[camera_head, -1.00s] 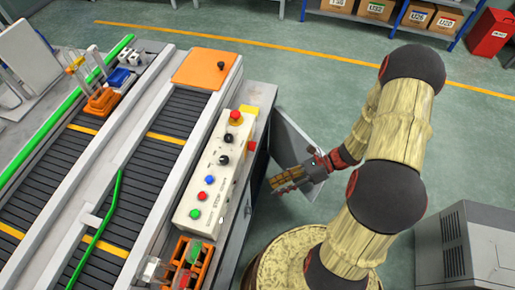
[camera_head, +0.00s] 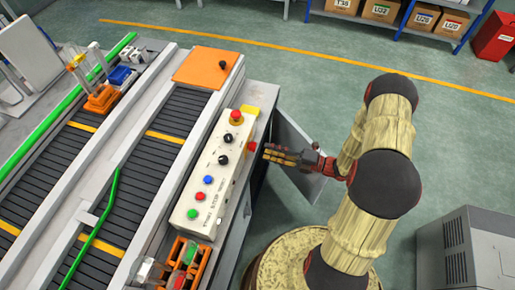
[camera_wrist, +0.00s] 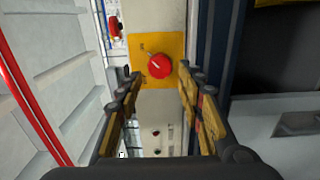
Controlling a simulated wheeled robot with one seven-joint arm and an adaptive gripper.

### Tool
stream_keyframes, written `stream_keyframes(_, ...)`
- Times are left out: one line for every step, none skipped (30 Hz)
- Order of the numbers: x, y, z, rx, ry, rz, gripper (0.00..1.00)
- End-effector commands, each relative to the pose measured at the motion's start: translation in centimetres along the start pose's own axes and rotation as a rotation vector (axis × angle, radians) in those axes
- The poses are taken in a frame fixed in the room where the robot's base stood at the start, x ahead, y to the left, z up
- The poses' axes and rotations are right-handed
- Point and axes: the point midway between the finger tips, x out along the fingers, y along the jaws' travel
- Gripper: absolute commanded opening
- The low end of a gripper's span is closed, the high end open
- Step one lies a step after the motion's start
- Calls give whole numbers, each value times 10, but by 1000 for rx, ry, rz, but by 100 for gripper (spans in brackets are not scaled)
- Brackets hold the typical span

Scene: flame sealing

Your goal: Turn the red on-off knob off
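The red on-off knob (camera_wrist: 159,66) sits on a yellow plate (camera_wrist: 172,45) in the wrist view, with a pale pointer mark slanting to its upper left. The small labels beside it are too blurred to read. In the head view the knob (camera_head: 252,147) shows on the right side of the control box. My gripper (camera_wrist: 160,78) is open, its fingers on either side of the view with the knob ahead between their tips. In the head view my gripper (camera_head: 267,153) is just right of the knob; contact cannot be told.
The white control box (camera_head: 216,172) carries a red emergency button (camera_head: 236,117), black knobs and coloured buttons on top. An orange rack (camera_head: 187,264) stands at its near end. A grey panel (camera_head: 296,165) lies behind my gripper. A grey cabinet (camera_head: 462,245) stands at right.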

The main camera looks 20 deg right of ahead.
Motion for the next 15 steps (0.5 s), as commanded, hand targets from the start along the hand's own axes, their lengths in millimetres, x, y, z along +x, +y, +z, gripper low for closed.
stream_keyframes(9, -2, -1, -2, 4, 0, 38)
stream_keyframes(14, -2, -1, -3, 5, 0, 38)
stream_keyframes(20, -2, -1, -3, 5, -1, 38)
stream_keyframes(24, -2, -1, -3, 5, -1, 38)
stream_keyframes(29, -2, -1, -3, 5, -1, 38)
stream_keyframes(34, -2, -1, -3, 4, -1, 38)
stream_keyframes(38, -2, -1, -3, 4, -1, 38)
stream_keyframes(42, -2, -1, -3, 4, -1, 38)
stream_keyframes(45, -2, -1, -4, 3, -1, 38)
stream_keyframes(48, -1, -1, -4, 3, -1, 38)
stream_keyframes(50, -1, -1, -4, 3, -1, 38)
stream_keyframes(52, -1, -1, -3, 3, -1, 38)
stream_keyframes(54, -1, -1, -3, 2, -1, 38)
stream_keyframes(55, -1, -1, -3, 2, -1, 38)
stream_keyframes(56, -1, -1, -3, 1, -1, 38)
